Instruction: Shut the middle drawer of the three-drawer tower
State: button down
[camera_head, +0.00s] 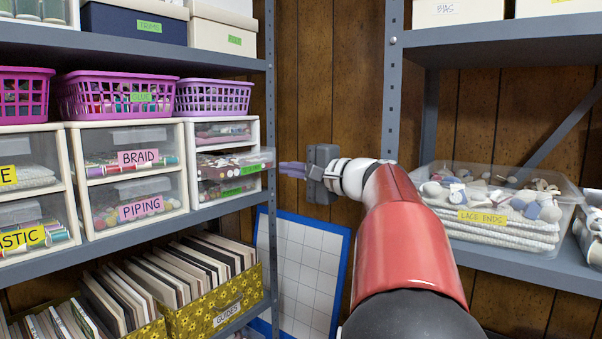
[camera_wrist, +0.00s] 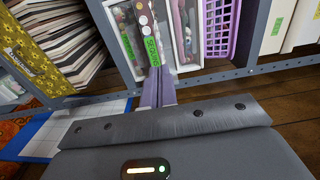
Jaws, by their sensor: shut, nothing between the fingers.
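The three-drawer tower (camera_head: 257,133) has a white frame and clear drawers, and stands at the right end of the left shelf. Its middle drawer (camera_head: 236,163) sticks out past the top and bottom drawers, with round items inside and a green label on its front. My gripper (camera_head: 283,168) is shut and empty, with its lavender fingers pointing left at that drawer's front. In the wrist view the shut fingertips (camera_wrist: 157,72) are at the front of the middle drawer (camera_wrist: 146,22), over the lower end of its label. I cannot tell whether they touch it.
Left of the tower stand drawer units labelled BRAID (camera_head: 138,158) and PIPING. A lilac basket (camera_head: 213,97) sits on top. Below is a yellow floral GUIDES box (camera_head: 213,305). A clear LACE ENDS bin (camera_head: 490,215) is on the right shelf. A grey upright (camera_head: 391,80) stands behind my arm.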

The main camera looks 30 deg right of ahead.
aim_at(254, 163)
jog(key=x, duration=0.8)
jog(key=p+x, duration=0.1)
jog(key=x, duration=0.7)
jog(key=shift+p, duration=0.4)
jog(key=shift+s+f, duration=0.1)
jog(key=shift+s, duration=0.05)
